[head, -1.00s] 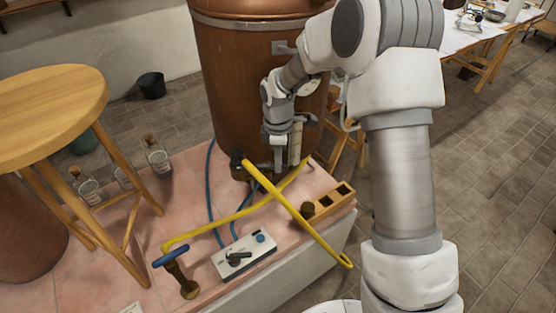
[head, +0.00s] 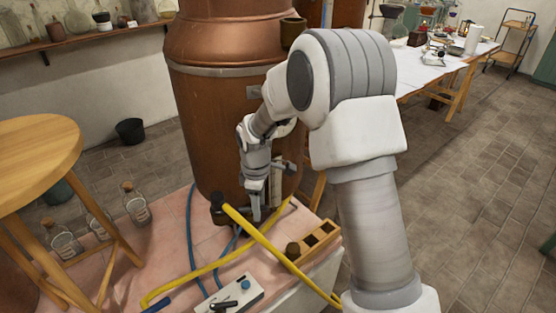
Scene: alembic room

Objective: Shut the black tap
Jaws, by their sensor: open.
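A black fitting (head: 218,204), which looks like the black tap, sits low at the front of the big copper vessel (head: 215,120). A yellow tube or bar (head: 272,247) runs from it down to the right. My gripper (head: 257,211) points down just right of the black fitting, close to the vessel's wall. The jaws are open, with nothing seen between them. The fingertips are small here, and I cannot tell whether they touch anything. A pale upright gauge (head: 277,186) stands just behind and right of the gripper, partly hidden by it.
A wooden block with holes (head: 316,241) is at right. Blue hoses (head: 191,235) run at left. A round stool (head: 35,160) and bottles (head: 136,205) stand further left.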

